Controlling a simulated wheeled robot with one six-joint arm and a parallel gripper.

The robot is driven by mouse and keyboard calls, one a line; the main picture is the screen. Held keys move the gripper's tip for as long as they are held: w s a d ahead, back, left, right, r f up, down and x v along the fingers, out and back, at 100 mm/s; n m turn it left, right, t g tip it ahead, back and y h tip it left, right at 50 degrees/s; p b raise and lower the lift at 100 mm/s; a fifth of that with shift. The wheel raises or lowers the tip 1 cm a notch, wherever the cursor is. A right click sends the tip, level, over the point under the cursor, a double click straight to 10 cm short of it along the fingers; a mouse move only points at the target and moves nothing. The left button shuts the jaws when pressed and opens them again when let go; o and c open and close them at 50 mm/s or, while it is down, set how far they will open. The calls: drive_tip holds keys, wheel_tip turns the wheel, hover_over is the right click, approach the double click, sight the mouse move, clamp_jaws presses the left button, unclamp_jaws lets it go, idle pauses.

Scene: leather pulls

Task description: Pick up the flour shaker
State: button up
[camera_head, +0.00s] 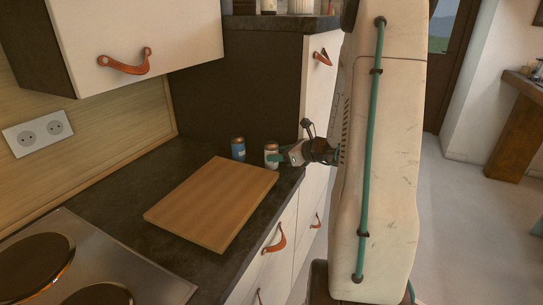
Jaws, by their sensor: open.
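Two small shakers stand upright on the dark counter behind the cutting board. One is whitish with a brown top (271,148), and the other is blue with a brown top (238,148). The labels are too small to read, so I cannot tell for sure which is the flour shaker. The blue shaker stands apart to the left.
A wooden cutting board (212,203) lies on the counter (115,207) in front of the shakers. A stove (75,262) is at lower left. A wall cabinet (140,45) hangs at upper left. A tall dark cabinet side (240,85) rises behind the shakers.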

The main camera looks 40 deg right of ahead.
drive_tip(key=x, duration=0.3)
drive_tip(key=shift+w+a+f, duration=0.1)
drive_tip(key=shift+a+f, duration=0.05)
drive_tip(key=shift+f, duration=0.05)
drive_tip(key=shift+c, duration=0.2)
drive_tip(key=c, duration=0.7)
drive_tip(key=shift+c, duration=0.2)
